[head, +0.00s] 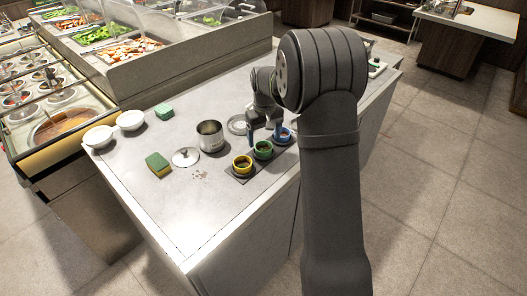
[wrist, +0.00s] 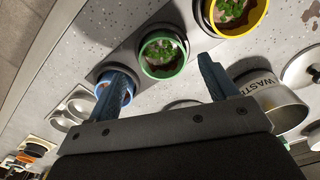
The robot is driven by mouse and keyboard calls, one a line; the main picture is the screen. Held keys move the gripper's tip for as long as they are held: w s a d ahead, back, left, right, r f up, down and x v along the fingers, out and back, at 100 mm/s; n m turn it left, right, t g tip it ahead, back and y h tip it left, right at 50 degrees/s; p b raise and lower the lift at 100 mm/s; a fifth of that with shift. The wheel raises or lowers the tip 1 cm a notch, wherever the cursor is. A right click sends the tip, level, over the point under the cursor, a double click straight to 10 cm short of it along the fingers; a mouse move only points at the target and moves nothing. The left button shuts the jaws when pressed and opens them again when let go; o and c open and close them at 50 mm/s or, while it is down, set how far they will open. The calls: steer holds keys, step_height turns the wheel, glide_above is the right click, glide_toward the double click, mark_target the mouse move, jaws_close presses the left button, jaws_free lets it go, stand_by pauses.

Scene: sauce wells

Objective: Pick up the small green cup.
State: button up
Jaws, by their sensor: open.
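The small green cup (head: 263,152) sits in the middle of a row of three on a dark strip, between the yellow cup (head: 242,168) and the blue cup (head: 284,138). In the wrist view the green cup (wrist: 150,70) holds green bits in brown sauce. My gripper (head: 263,142) is open and empty, with its blue fingers (wrist: 162,68) pointing toward the green cup, one to each side of it in the picture. I cannot tell how far the fingertips are above its rim. The left finger partly hides the blue cup in the wrist view.
A metal can marked "WASTE" (head: 211,143) stands close to the cups, with a round lid (head: 186,157) beside it. A yellow-green sponge (head: 158,164), a green sponge (head: 164,112) and two white bowls (head: 98,137) lie farther left.

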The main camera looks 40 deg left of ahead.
mark_target(263, 143)
step_height(263, 143, down, 4)
steer(key=shift+s+a+r, duration=0.1)
steer(key=shift+a+r, duration=0.05)
steer(key=shift+r, duration=0.05)
steer(key=c, duration=1)
steer(key=shift+c, duration=0.2)
steer(key=shift+r, duration=0.15)
steer(key=shift+r, duration=0.6)
step_height(263, 143, up, 3)
steer(key=shift+f, duration=0.15)
steer(key=w+d+r, duration=0.4)
steer(key=d+r, duration=0.3)
steer(key=d, duration=0.4)
steer(key=shift+w, duration=0.15)
